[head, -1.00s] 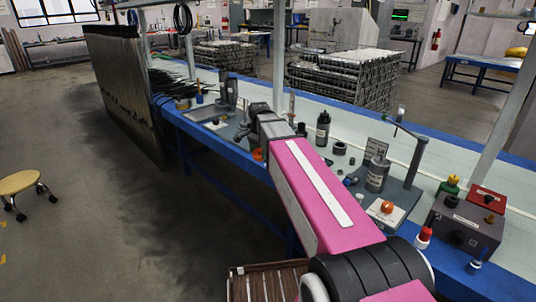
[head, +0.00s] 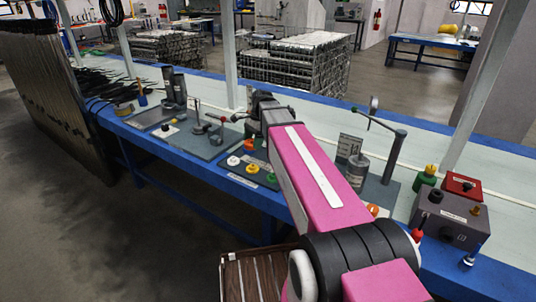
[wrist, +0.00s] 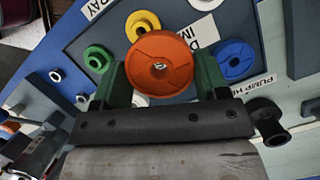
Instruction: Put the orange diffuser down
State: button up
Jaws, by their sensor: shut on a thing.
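The orange diffuser (wrist: 162,62) is a round disc with a small screw-like centre, held between the green fingers of my gripper (wrist: 161,78) in the wrist view. It hangs over a dark blue-grey diffuser tray (wrist: 85,25) holding round coloured pieces. A yellow piece (wrist: 143,24), a green piece (wrist: 98,57) and a blue piece (wrist: 235,60) sit around it. In the head view the orange diffuser (head: 249,144) shows at the end of my arm, above the tray. Whether it touches the tray cannot be told.
A black fitting (wrist: 268,118) lies right of my gripper. In the head view, a stand with an arm (head: 393,155), a grey bottle (head: 357,170) and a grey control box (head: 447,215) stand to the right. Another dark mat with posts (head: 205,140) lies left of the tray.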

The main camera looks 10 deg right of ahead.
jog(key=w+d+f, duration=0.1)
jog(key=d, duration=0.1)
jog(key=w+d+f, duration=0.2)
jog(key=d, duration=0.1)
jog(key=w+d+f, duration=0.1)
jog(key=d+f, duration=0.1)
jog(key=shift+w+d+f, duration=0.15)
jog(key=shift+d, duration=0.1)
jog(key=shift+f, duration=2)
jog(key=shift+f, duration=0.1)
jog(key=o, duration=1)
jog(key=shift+c, duration=0.2)
jog(key=v, duration=1.2)
